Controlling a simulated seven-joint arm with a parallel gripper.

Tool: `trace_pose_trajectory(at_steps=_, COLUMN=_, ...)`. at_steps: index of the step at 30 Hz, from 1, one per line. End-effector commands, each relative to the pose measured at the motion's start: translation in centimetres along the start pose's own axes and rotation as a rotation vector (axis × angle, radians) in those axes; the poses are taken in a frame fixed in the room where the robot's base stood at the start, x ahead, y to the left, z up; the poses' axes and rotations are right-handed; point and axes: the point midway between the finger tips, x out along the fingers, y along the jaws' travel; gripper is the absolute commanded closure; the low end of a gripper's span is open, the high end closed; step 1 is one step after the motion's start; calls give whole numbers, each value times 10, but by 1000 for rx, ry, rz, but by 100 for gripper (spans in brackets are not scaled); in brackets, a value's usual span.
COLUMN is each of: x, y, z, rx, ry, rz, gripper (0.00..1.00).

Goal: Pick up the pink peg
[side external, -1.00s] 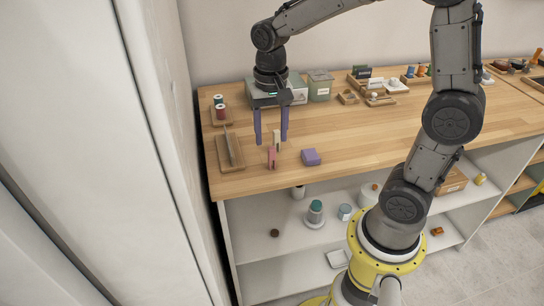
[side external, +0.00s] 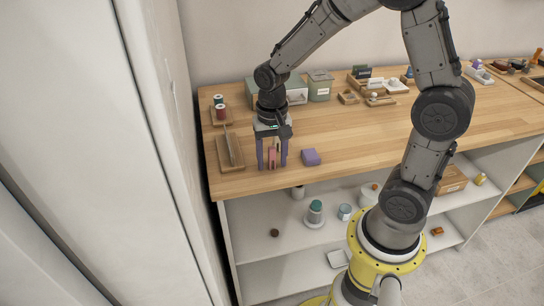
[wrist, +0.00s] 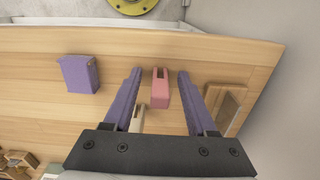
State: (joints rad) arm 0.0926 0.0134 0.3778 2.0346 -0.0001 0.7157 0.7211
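The pink peg (side external: 271,157) stands on the wooden worktop near its front left. In the wrist view the pink peg (wrist: 160,88) is between my two purple fingers, with a gap on each side. My gripper (side external: 272,166) is open and lowered around it, with fingertips close to the worktop. A cream peg (wrist: 138,119) stands beside the pink one, nearer the left finger in the wrist view. It is mostly hidden in the side view.
A purple block (side external: 310,157) sits just right of my gripper. A wooden tray (side external: 225,160) with an upright piece is close on the left. A spool tray (side external: 220,122) and a green canister (side external: 320,86) stand farther back. The worktop's middle is clear.

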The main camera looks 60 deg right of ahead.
Motion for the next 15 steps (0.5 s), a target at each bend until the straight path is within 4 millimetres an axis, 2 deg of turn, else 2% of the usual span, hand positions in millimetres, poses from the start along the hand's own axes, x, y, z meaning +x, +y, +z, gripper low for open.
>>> trace_pose_trajectory(at_steps=1, x=0, y=0, z=0, rx=0, ry=0, rz=0, gripper=52)
trace_pose_trajectory(at_steps=9, x=0, y=0, z=0, rx=0, ry=0, rz=0, gripper=100)
trace_pose_trajectory(at_steps=15, x=0, y=0, z=0, rx=0, ry=0, rz=0, gripper=100)
